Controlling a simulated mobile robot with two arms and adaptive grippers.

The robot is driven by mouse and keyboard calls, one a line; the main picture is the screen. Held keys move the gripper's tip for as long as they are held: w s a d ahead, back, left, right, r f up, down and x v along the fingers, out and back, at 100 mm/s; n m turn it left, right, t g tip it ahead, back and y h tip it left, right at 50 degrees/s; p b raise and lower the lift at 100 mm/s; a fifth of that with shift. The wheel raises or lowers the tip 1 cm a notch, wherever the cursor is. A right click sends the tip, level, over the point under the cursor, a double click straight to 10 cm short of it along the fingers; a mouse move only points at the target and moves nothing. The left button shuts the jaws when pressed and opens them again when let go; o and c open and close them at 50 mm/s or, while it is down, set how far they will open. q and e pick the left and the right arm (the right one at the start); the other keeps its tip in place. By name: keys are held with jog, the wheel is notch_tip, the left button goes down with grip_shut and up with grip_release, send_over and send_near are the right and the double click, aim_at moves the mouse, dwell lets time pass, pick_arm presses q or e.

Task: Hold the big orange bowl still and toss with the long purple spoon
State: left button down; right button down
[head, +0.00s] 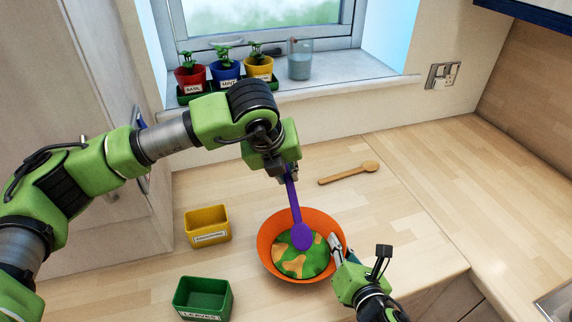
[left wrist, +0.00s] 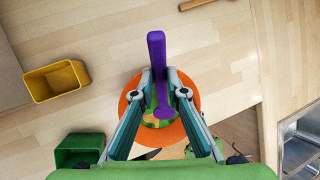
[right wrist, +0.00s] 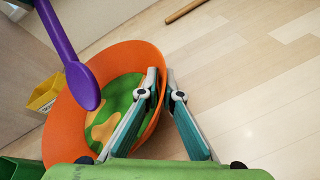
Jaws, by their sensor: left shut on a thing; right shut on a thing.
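The big orange bowl (head: 268,245) stands on the wooden counter with green and tan pieces (head: 290,264) inside. The long purple spoon (head: 295,205) points down, its head over the contents; I cannot tell whether it touches them. My left gripper (head: 288,172) is shut on the spoon's handle above the bowl. The spoon also shows in the left wrist view (left wrist: 156,60). My right gripper (right wrist: 163,92) is shut on the bowl's right rim, one finger inside and one outside. The bowl fills the left of the right wrist view (right wrist: 70,120).
A yellow bin (head: 208,226) and a green bin (head: 203,297) labelled LEAVES stand left of the bowl. A wooden spoon (head: 348,173) lies behind it. Potted herbs (head: 226,71) and a glass (head: 300,60) stand on the windowsill. The counter at right is clear.

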pick_arm(q)
jog(key=shift+f, duration=2.95)
